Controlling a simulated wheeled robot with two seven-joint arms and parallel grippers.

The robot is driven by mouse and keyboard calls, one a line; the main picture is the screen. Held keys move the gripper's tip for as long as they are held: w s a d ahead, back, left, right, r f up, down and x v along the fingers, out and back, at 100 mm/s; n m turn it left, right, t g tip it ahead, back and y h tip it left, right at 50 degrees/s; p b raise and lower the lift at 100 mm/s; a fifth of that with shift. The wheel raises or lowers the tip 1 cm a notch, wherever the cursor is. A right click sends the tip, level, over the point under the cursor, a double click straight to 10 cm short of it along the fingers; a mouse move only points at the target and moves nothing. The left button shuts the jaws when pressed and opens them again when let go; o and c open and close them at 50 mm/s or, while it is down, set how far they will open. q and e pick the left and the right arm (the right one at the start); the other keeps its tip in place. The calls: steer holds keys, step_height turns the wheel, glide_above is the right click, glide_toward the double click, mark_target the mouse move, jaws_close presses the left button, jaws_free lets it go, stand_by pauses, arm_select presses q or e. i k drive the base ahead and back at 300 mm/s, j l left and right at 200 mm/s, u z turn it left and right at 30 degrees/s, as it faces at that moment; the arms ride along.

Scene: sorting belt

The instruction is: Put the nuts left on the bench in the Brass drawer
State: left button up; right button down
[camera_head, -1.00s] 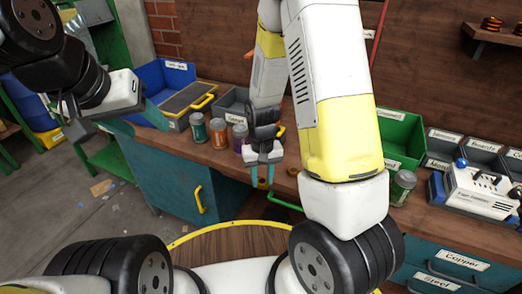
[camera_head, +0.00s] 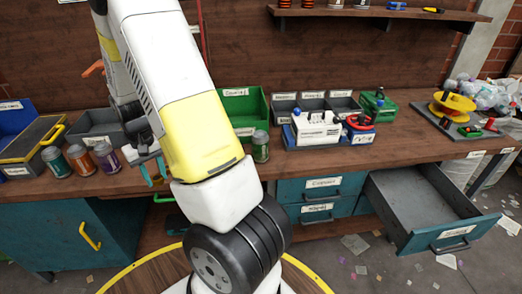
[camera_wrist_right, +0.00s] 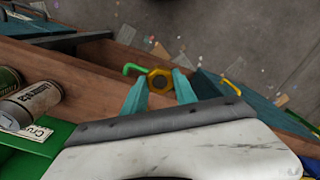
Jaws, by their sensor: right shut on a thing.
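My right gripper (camera_head: 153,173) is at the bench's front edge, right of the jars, its teal fingers pointing down. In the right wrist view, the right gripper (camera_wrist_right: 160,90) is shut on a yellow hexagonal nut (camera_wrist_right: 160,78) with a dark hole, held between the fingertips. The nut cannot be made out in the head view. A grey drawer (camera_head: 425,195) with a teal front stands pulled open at the right; its label is too small to read surely. No loose nut can be made out on the bench (camera_head: 380,151). My left gripper is out of view.
Several jars (camera_head: 107,157) stand left of my right gripper, and a green-lidded jar (camera_head: 260,146) right of it. A green bin (camera_head: 243,108), grey bins and a white-and-blue device (camera_head: 315,129) are along the bench. Closed drawers (camera_head: 322,186) sit left of the open drawer.

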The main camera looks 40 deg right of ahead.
mark_target(438, 214)
steer(key=k+z, duration=0.1)
steer(key=z, duration=0.25)
steer(key=k+z, duration=0.1)
steer(key=z, duration=0.25)
steer(key=k+l+z, duration=0.1)
steer(key=z, duration=0.25)
steer(key=l+z, duration=0.4)
steer(key=i+l+z, duration=0.15)
steer(key=z, duration=0.25)
steer(key=i+l+z, duration=0.2)
steer(key=l+z, duration=0.2)
